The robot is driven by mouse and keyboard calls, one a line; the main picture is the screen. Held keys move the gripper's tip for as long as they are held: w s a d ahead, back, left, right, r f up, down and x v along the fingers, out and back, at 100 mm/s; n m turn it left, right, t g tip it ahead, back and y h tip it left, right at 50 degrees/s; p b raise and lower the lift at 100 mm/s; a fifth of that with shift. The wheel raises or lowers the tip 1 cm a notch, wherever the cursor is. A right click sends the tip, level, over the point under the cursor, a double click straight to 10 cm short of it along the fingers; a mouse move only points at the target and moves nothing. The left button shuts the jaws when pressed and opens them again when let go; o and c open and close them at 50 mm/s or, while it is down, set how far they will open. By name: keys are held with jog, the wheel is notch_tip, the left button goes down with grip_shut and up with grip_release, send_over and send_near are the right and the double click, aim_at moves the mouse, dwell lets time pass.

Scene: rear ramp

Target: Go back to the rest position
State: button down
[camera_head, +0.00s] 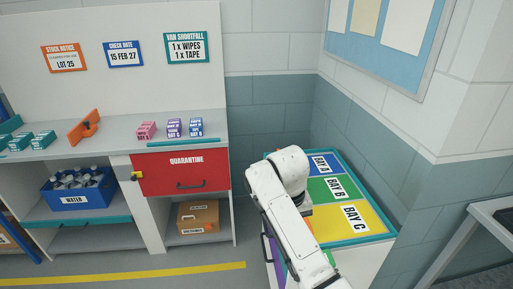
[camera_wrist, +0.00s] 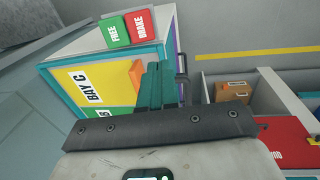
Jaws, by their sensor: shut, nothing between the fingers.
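My gripper (camera_wrist: 160,70) shows in the wrist view with its teal fingers together and nothing between them. It is over or in front of the bay cabinet, whose yellow BAY C panel (camera_wrist: 85,88) lies to the left of the fingers. In the head view my white arm reaches across the left edge of the bay top (camera_head: 368,240), and I cannot make out the fingers there. An orange piece (camera_wrist: 136,74) shows beside the fingers; I cannot tell whether they touch.
Green FREE (camera_wrist: 114,32) and red MAKE (camera_wrist: 140,26) labels are near the cabinet. A red QUARANTINE drawer (camera_head: 180,173) is below the counter (camera_head: 110,137), which holds small boxes and an orange tool (camera_head: 84,127). Walls close in at right.

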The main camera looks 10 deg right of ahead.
jog(key=s+d+f+y, duration=0.1)
jog(key=s+d+f, duration=0.1)
jog(key=s+f, duration=0.55)
jog(key=s+d+f+y, duration=0.1)
jog(key=s+f, duration=0.4)
jog(key=s, duration=0.5)
jog(key=s+d, duration=0.4)
jog(key=s, duration=0.7)
jog(key=s+d+t, duration=0.1)
jog(key=s+d, duration=0.3)
jog(key=s, duration=0.7)
jog(key=shift+m+h, duration=0.3)
jog(key=shift+m, duration=0.1)
jog(key=c, duration=1.8)
grip_release()
jog(key=shift+w+a, duration=0.1)
jog(key=shift+c, duration=0.2)
